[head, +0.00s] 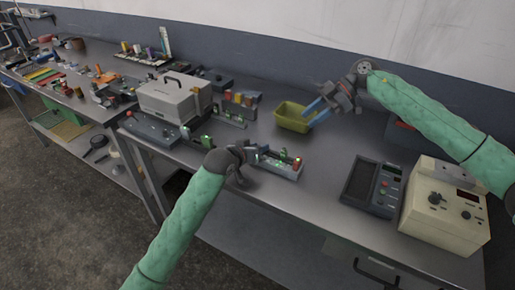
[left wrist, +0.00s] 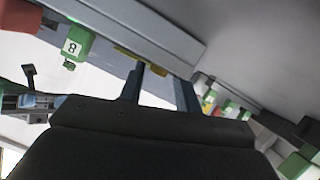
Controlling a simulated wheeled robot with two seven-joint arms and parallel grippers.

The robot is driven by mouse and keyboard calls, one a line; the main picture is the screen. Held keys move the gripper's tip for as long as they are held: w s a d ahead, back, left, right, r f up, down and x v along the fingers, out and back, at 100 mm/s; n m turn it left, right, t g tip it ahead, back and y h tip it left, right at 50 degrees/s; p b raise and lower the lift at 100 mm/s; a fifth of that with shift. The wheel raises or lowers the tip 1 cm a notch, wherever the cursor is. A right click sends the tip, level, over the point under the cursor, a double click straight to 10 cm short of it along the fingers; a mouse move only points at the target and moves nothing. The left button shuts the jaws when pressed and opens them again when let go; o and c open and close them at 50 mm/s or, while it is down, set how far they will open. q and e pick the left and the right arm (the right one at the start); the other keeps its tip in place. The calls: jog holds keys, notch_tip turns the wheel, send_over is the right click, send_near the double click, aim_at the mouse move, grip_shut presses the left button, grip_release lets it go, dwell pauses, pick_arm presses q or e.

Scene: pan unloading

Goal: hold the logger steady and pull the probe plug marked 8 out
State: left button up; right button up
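The logger is a long grey unit (head: 287,172) with small green parts along it, lying on the bench in the head view. Its grey body (left wrist: 150,30) crosses the top of the left wrist view. The green probe plug marked 8 (left wrist: 75,45) is at the upper left there; its number cannot be read in the head view. My left gripper (left wrist: 162,85) has its fingers apart, with the tips close to the logger's edge; I cannot tell whether they touch. My right gripper (head: 317,109) is open and empty, raised beside the yellow-green bin.
The yellow-green bin (head: 292,118) stands behind the logger. A grey case (head: 172,100) stands at the left. The bench between logger and meter is clear.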

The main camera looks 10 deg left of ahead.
jog(key=shift+o, duration=0.6)
jog(key=n+t+h, duration=0.4)
jog(key=n+h, duration=0.6)
jog(key=n, duration=2.1)
send_near(284, 148)
jog(key=shift+w+d+f, duration=0.1)
jog(key=shift+f, duration=2.5)
jog(key=shift+d+f, duration=0.1)
jog(key=shift+f, duration=2.5)
grip_shut()
